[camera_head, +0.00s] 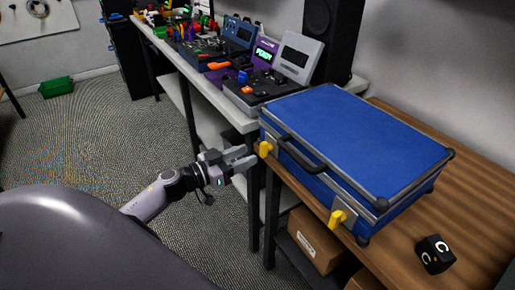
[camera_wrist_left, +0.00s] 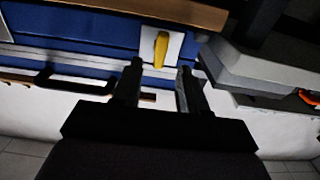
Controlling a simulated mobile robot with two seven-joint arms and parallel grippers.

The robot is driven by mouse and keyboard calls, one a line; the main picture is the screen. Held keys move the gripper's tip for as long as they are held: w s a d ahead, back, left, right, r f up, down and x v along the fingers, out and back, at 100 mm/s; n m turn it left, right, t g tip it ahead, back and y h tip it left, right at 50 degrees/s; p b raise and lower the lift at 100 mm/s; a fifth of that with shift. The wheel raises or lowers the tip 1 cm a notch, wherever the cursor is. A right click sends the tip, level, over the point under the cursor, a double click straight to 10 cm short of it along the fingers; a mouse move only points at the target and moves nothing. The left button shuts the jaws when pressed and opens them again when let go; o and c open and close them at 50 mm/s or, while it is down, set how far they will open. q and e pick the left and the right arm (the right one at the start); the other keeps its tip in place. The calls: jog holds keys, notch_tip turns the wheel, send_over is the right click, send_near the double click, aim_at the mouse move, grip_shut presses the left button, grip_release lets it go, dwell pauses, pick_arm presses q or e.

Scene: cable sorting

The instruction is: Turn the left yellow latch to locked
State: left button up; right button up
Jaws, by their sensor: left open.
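The blue case (camera_head: 350,135) lies closed on the wooden table, with a black handle on its front side. The left yellow latch (camera_head: 264,149) is at the case's front left corner; it also shows in the left wrist view (camera_wrist_left: 161,48) on a white plate. A second yellow latch (camera_head: 340,217) sits further right on the front. My left gripper (camera_head: 246,160) is open and empty, its fingers pointing at the left latch. In the left wrist view the latch appears between and beyond the two fingertips (camera_wrist_left: 161,68); I see no contact.
A dark cube with a white letter (camera_head: 435,254) lies on the wooden table (camera_head: 400,250) at right. A grey workbench with devices (camera_head: 275,80) adjoins the case's far left. A cardboard box (camera_head: 314,240) is on the shelf below. The floor around my left arm is clear.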

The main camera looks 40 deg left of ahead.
aim_at(261, 149)
pick_arm(q)
jog(key=shift+x, duration=2.15)
grip_shut()
